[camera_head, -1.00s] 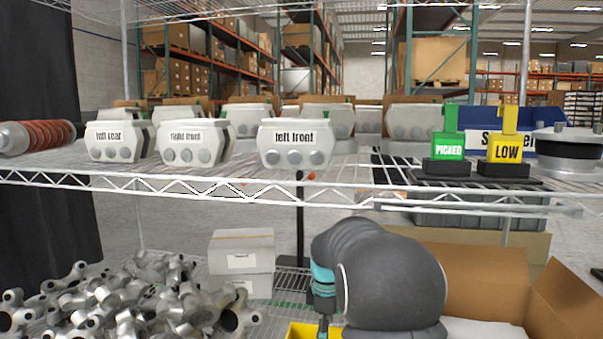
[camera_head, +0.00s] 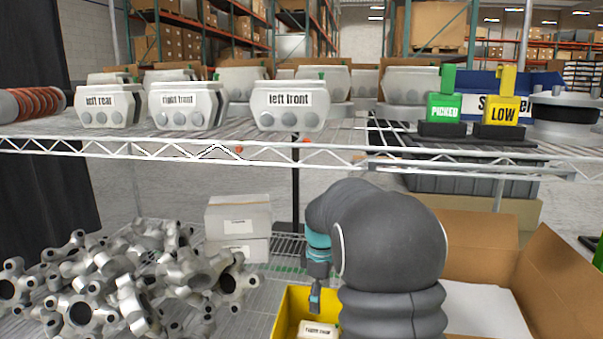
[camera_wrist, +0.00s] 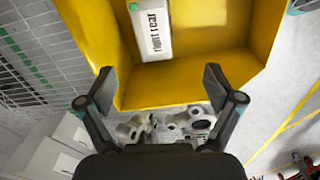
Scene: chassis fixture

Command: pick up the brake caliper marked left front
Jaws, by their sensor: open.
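The brake caliper marked left front (camera_head: 290,110) stands on the upper wire shelf in the head view, its white label facing me. Calipers marked right front (camera_head: 187,108) and left rear (camera_head: 108,107) stand to its left. My gripper (camera_wrist: 165,92) is open and empty in the wrist view, its two fingers spread at the near edge of a yellow bin (camera_wrist: 225,75). A caliper marked right rear (camera_wrist: 152,28) lies in that bin, beyond the fingertips. In the head view my arm is low, well below the left front caliper, and its fingers are not clearly seen.
The wire shelf's front edge (camera_head: 240,152) lies above my arm. Green PICKED (camera_head: 444,107) and yellow LOW (camera_head: 502,110) markers stand right of the calipers. Grey metal parts (camera_head: 120,285) fill the lower left, white boxes (camera_head: 238,215) behind. An open cardboard box (camera_head: 480,230) is at right.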

